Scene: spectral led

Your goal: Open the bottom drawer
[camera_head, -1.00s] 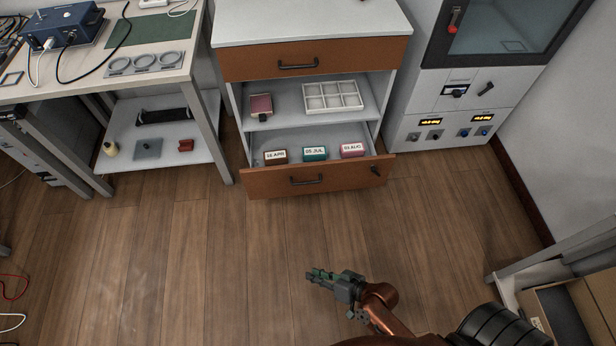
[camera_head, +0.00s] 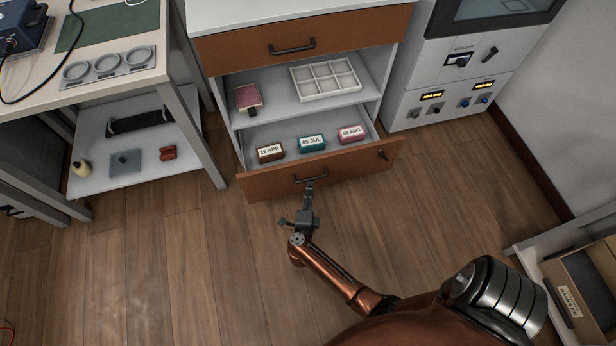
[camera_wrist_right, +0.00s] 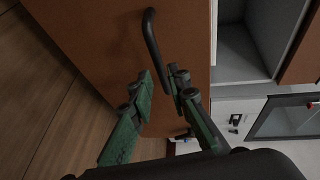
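The bottom drawer (camera_head: 350,170) of the cabinet is pulled out, its brown front standing forward of the cabinet body. Its dark bar handle (camera_head: 311,178) sits mid-front and also shows in the right wrist view (camera_wrist_right: 150,30). Inside lie three boxes labelled 16 APR (camera_head: 269,153), 05 JUL (camera_head: 312,144) and 03 AUG (camera_head: 351,134). My right gripper (camera_head: 309,187) is at the handle. In the right wrist view its green fingers (camera_wrist_right: 160,77) are apart, with the lower end of the handle between or just beyond them; contact is unclear. My left gripper is out of view.
The top drawer (camera_head: 310,42) is shut. A shelf above the bottom drawer holds a white compartment tray (camera_head: 325,78) and a red box (camera_head: 248,97). A workbench (camera_head: 120,82) stands left, a grey machine (camera_head: 470,75) right. The floor before the drawer is clear.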

